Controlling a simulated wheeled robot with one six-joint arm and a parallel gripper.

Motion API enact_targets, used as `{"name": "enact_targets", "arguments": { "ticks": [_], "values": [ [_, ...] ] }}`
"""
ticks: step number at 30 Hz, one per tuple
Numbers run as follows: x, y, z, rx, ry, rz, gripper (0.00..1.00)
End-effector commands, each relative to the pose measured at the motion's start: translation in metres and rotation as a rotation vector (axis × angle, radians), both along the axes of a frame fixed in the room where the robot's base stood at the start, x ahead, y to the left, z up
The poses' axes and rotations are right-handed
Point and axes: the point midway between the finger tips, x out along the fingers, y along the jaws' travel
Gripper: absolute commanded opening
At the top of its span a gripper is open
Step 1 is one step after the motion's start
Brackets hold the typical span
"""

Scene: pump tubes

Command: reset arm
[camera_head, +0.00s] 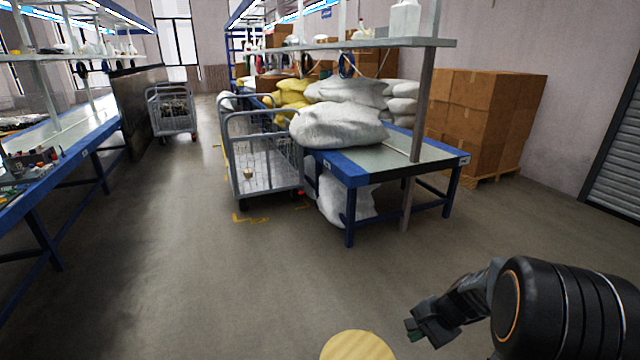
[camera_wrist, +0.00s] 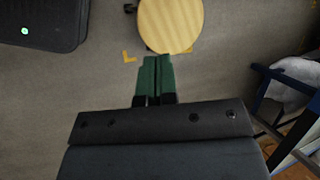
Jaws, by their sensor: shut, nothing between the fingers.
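My gripper (camera_head: 413,331) is at the lower right of the head view, in the air above the floor. In the wrist view my gripper (camera_wrist: 157,62) shows its two green fingers side by side, shut with nothing between them. No pump tube can be made out in either view.
A round wooden top (camera_head: 358,346) is at the bottom edge, left of my gripper; the wrist view shows it beyond the fingertips. A blue-edged table (camera_head: 390,163) with white sacks (camera_head: 338,125), a wire cart (camera_head: 262,172) and stacked boxes (camera_head: 485,120) stand farther off.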

Motion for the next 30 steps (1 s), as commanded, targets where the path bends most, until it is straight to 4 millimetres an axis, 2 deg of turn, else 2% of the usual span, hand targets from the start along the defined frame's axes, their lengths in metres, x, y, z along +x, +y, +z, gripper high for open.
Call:
{"name": "enact_targets", "arguments": {
  "ticks": [1,3,6,9,12,15,19,30],
  "values": [
    [-0.009,0.015,0.060,-0.062,-0.046,0.109,0.00],
    [-0.024,0.031,0.107,-0.146,-0.099,0.253,0.00],
    [-0.047,0.048,0.165,-0.264,-0.171,0.441,0.00],
    [-0.068,0.059,0.212,-0.372,-0.236,0.597,0.00],
    [-0.087,0.066,0.247,-0.465,-0.292,0.721,0.00],
    [-0.100,0.069,0.271,-0.538,-0.336,0.811,0.00],
    [-0.111,0.071,0.289,-0.600,-0.372,0.881,0.00],
    [-0.116,0.071,0.295,-0.635,-0.390,0.918,0.00]
  ]
}}
